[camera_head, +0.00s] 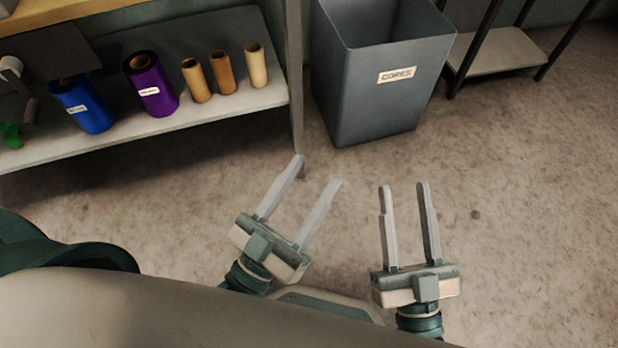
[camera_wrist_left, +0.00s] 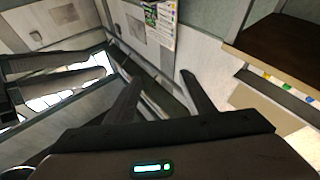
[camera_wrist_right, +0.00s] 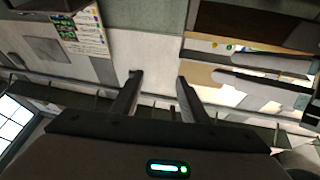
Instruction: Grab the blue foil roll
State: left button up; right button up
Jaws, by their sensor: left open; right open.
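The blue foil roll (camera_head: 83,106) stands upright on a low shelf at the upper left of the head view, with a white label on its side. My left gripper (camera_head: 319,170) is open and empty over the floor, well to the right of the roll and apart from it. My right gripper (camera_head: 404,188) is open and empty, farther right. In the left wrist view the fingers (camera_wrist_left: 158,90) are spread with nothing between them. In the right wrist view the fingers (camera_wrist_right: 158,78) are also spread and empty. The roll does not show in either wrist view.
A purple roll (camera_head: 150,84) stands just right of the blue one, then several bare cardboard cores (camera_head: 223,72). The shelf (camera_head: 215,112) has a table leg (camera_head: 296,75) at its right end. A grey bin (camera_head: 370,105) labelled CORES stands beyond the grippers. Open floor lies between.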

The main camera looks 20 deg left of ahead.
aim_at(76, 94)
jog(key=u, duration=1.7)
